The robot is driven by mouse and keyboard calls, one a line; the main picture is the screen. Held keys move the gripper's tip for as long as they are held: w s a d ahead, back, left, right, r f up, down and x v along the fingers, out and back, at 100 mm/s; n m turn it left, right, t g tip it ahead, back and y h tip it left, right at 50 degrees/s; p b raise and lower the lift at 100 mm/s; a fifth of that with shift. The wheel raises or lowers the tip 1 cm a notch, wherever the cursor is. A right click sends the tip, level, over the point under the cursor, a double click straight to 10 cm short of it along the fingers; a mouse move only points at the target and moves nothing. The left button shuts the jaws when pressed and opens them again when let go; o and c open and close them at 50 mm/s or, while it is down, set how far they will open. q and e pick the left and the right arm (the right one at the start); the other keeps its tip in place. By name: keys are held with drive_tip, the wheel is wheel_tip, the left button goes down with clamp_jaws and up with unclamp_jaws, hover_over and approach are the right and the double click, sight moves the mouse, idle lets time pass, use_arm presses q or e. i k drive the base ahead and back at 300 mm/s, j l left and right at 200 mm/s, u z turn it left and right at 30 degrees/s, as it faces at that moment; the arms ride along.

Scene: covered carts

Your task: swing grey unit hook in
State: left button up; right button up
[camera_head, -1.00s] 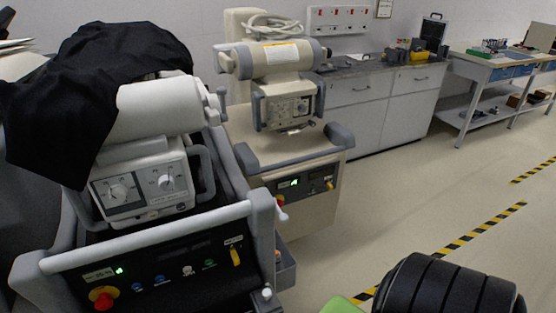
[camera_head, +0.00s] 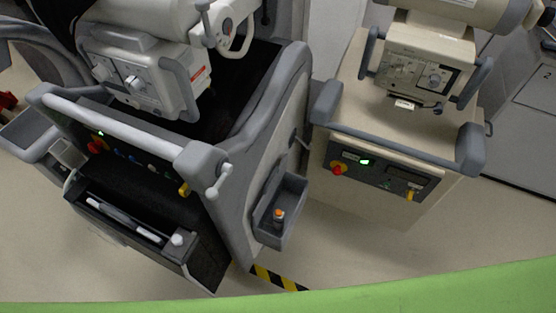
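The grey unit (camera_head: 262,165) stands at the left, a cart with a grey frame and a white control head (camera_head: 145,75) on top. A small pale hook-like lever (camera_head: 219,184) sits at the right end of its front handle (camera_head: 120,125) and sticks out from the corner. I cannot tell for certain that this is the hook. Neither of my grippers is in view, and nothing is seen touching the unit.
A beige cart (camera_head: 335,190) with a grey rail stands close at the right, with a narrow gap between. An open drawer (camera_head: 150,235) juts from the grey unit's front, and a side bin (camera_head: 281,225) holds a small orange-topped item. Floor shows in front.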

sight(310, 147)
drive_tip(key=i+l, duration=0.1)
drive_tip(key=l, duration=0.2)
drive_tip(key=i+l, duration=0.1)
drive_tip(key=l, duration=0.2)
drive_tip(key=i+l, duration=0.1)
drive_tip(key=l, duration=0.2)
drive_tip(key=k+l+z, duration=0.3)
drive_tip(key=l, duration=0.25)
